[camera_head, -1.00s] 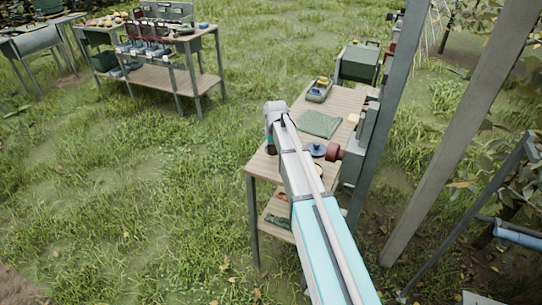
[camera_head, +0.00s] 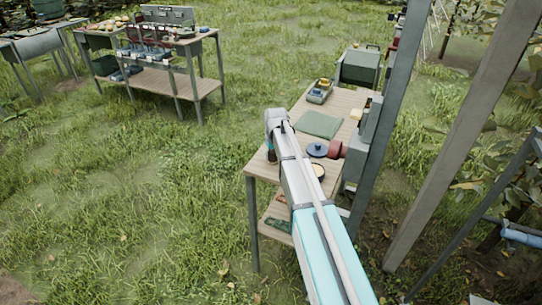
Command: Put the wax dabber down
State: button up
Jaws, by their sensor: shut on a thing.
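My gripper (camera_head: 271,156) hangs from the end of my arm at the left edge of the near wooden bench (camera_head: 262,172). It is small and dark in this view, pointing down, and shut on the wax dabber. The dabber itself is too small and too hidden to make out, and I cannot tell whether it touches the bench top. A blue round disc (camera_head: 317,150) and a pale-topped round pot (camera_head: 318,170) are on the bench to the right of my arm.
A green cloth (camera_head: 320,124) lies mid-bench, with a small tray (camera_head: 320,92) behind it. A red-brown cylinder (camera_head: 336,149) and a grey post (camera_head: 388,125) border the right side. A lower shelf (camera_head: 277,212) holds items. Another bench (camera_head: 203,85) stands far left; grass lies between.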

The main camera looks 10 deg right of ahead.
aim_at(275, 162)
jog(key=o, duration=1)
jog(key=shift+r, duration=0.1)
notch_tip(275, 162, up, 12)
jog(key=s+p, duration=0.1)
jog(key=p, duration=1.1)
jog(key=shift+s+d, duration=0.15)
jog(key=shift+s, duration=0.25)
jog(key=s+a+m+g, duration=0.1)
jog(key=s, duration=2.6)
jog(key=shift+s+m+g, duration=0.4)
